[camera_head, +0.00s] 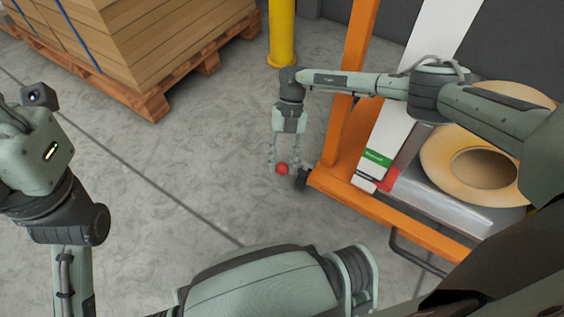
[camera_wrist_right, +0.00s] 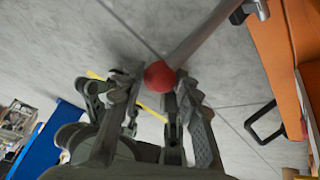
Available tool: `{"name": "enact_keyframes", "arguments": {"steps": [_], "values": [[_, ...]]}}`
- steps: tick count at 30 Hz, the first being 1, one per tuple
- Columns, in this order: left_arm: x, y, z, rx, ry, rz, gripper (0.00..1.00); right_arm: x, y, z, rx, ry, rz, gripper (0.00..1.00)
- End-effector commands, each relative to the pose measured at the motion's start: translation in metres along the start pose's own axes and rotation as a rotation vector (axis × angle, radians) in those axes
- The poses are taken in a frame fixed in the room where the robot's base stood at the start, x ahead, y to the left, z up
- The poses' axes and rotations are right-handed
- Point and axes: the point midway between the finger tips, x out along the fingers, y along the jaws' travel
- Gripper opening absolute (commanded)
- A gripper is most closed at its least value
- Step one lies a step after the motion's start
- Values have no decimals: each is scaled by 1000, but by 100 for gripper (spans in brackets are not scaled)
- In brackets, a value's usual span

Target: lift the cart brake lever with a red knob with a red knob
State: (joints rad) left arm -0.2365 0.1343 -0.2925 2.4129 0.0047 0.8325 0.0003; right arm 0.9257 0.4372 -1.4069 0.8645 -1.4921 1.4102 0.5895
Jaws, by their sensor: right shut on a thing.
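The red knob (camera_head: 282,168) of the brake lever shows in the head view between the fingertips of my right gripper (camera_head: 284,166), beside the lower corner of the orange cart frame. In the right wrist view the red knob (camera_wrist_right: 159,76) sits at the tips of my right gripper (camera_wrist_right: 150,84), which is shut on it. The grey lever rod (camera_wrist_right: 197,35) runs from the knob up and to the right there. In the head view the rod is too small to make out clearly. My left arm is at the left edge; its fingers do not show.
The orange cart frame (camera_head: 347,110) stands right of the right gripper, with a tan roll (camera_head: 440,165) and white panels on it. A dark caster (camera_head: 301,179) is close to the knob. A yellow post (camera_head: 282,35) and a pallet of cartons (camera_head: 150,95) stand behind. Floor at left is clear.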

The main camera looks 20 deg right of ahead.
Motion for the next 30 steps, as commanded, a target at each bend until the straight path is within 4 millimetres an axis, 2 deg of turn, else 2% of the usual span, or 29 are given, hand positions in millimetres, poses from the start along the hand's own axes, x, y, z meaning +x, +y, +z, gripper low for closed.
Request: {"name": "enact_keyframes", "arguments": {"steps": [1, 4, 5, 10, 26, 30], "values": [[0, 0, 0, 0, -1, 0, 0, -4, -6, 7, 11, -21, -4, 0], [0, 0, 1, 0, -1, -1, 0, -4, -7, 8, 12, -22, -4, 0], [0, 0, 1, 0, -1, -1, 0, -4, -7, 8, 13, -22, -4, 34], [0, 0, 1, -1, -1, -1, 0, -3, -6, 6, 11, -17, -5, 54], [1, 0, 1, -1, 1, -2, 0, 0, -3, 3, 5, -8, -3, 54], [-3, 0, 2, -1, 1, -1, 0, 7, -1, 2, 3, -7, -4, 54]]}}
